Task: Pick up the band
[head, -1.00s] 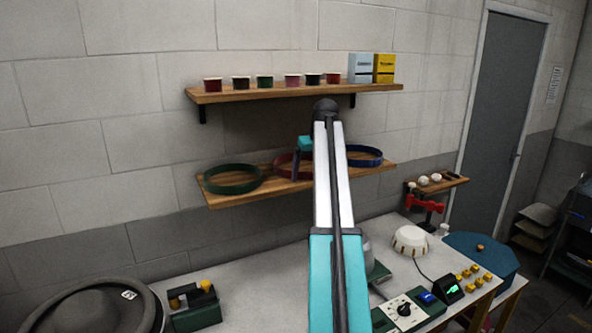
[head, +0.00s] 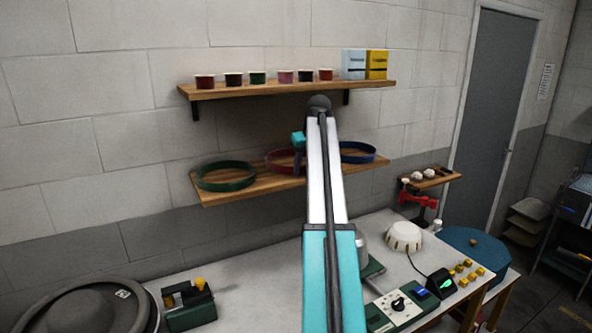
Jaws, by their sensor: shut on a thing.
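Three bands lie on the lower wooden shelf (head: 240,190): a green band (head: 205,182) at the left, a red band (head: 273,161) in the middle and a blue band (head: 366,158) at the right. My gripper (head: 299,163) is at the red band's right side and is shut on it. My arm hides part of the red band and the left part of the blue band. The fingertips are small and dark, partly behind my arm. I cannot tell whether the red band is clear of the shelf.
The upper shelf (head: 240,91) above holds several small pots and two boxes (head: 365,64). Below, the workbench (head: 245,285) carries a dark hat shape (head: 85,305), a green device (head: 190,308), a white dome (head: 404,237) and a control box (head: 400,308). A small shelf (head: 432,178) is at the right.

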